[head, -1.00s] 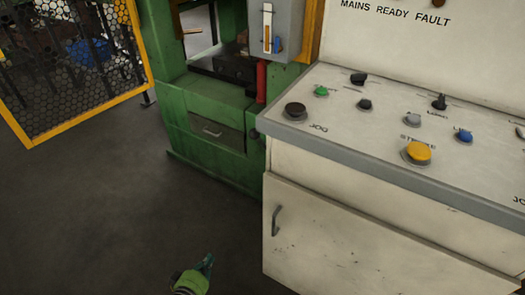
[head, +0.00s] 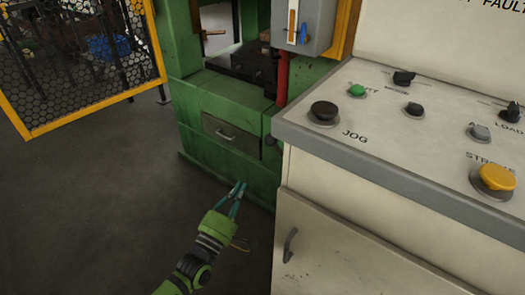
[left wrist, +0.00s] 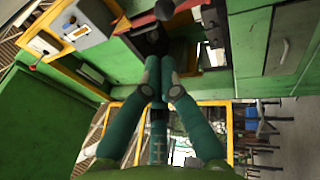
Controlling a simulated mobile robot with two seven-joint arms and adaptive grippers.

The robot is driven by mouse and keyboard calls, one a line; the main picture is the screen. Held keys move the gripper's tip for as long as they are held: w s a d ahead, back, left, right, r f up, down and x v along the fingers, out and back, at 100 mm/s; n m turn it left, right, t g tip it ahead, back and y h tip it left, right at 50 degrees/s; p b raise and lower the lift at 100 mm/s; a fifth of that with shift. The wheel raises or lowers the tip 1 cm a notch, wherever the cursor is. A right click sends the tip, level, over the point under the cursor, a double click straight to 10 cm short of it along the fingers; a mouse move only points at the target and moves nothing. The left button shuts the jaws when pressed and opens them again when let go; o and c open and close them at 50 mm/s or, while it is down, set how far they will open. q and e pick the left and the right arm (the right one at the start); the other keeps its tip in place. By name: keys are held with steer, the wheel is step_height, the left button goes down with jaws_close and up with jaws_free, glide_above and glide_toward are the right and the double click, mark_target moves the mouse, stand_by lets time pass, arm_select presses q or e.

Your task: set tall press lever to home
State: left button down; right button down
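A grey box (head: 318,22) on the green press shows at the top of the head view. On its face are a tall orange lever (head: 292,25) in a pale slot and a shorter blue lever (head: 303,33) beside it. I cannot tell which position counts as home. The box also shows at the upper left of the left wrist view (left wrist: 92,35), tilted. My left gripper (head: 240,186) is low in front of the press, well below the box and touching nothing. Its teal fingers meet at the tips, also in the left wrist view (left wrist: 160,68), with nothing between them. My right gripper is out of view.
A pale control console (head: 390,125) with knobs and buttons stands at the right, its grey edge close to my left arm. A yellow-framed mesh guard (head: 85,65) stands at the left. A red cylinder (head: 282,77) hangs below the box. The dark floor (head: 90,210) is clear.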

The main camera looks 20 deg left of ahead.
arm_select(q)
steer(key=b, duration=0.1)
glide_toward(267, 141)
steer(key=x, duration=0.5)
steer(key=shift+w+d, duration=0.1)
steer(key=shift+w, duration=0.15)
steer(key=shift+w+d+r, duration=0.1)
steer(key=shift+w+r, duration=0.05)
steer(key=shift+w, duration=0.35)
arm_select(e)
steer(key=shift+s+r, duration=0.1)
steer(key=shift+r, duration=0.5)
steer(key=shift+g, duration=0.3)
arm_select(q)
steer(key=shift+w+r, duration=0.1)
steer(key=shift+r, duration=0.05)
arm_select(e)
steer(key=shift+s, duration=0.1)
